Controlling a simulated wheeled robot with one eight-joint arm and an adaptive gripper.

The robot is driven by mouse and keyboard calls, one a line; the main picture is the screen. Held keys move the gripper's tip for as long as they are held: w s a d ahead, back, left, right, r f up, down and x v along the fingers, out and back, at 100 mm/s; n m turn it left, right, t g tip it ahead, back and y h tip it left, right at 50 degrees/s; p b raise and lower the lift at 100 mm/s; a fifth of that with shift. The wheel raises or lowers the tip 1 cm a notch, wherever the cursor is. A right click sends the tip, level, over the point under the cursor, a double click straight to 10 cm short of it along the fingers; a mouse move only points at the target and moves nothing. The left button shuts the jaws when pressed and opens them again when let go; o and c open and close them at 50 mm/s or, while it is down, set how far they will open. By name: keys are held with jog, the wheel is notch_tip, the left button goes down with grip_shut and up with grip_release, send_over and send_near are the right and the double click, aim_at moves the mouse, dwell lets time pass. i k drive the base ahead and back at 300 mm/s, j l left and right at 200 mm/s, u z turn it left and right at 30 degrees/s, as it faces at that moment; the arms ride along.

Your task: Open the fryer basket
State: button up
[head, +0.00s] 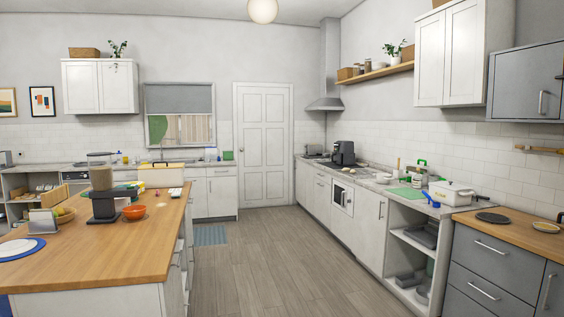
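A black air fryer (343,153) stands far off on the right-hand counter, near the corner by the range hood. Its basket front is too small to make out, and I cannot tell whether the basket is open or shut. My gripper is not in view.
A wooden-topped island (100,254) fills the left, with a blender, a dark stand and an orange bowl (135,212). The right-hand counter (369,178) runs to a grey cabinet (489,273) at the near right. The wooden floor (262,257) between them is clear.

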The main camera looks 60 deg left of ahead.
aim_at(336, 157)
jog(key=u, duration=1.8)
jog(key=i, duration=10)
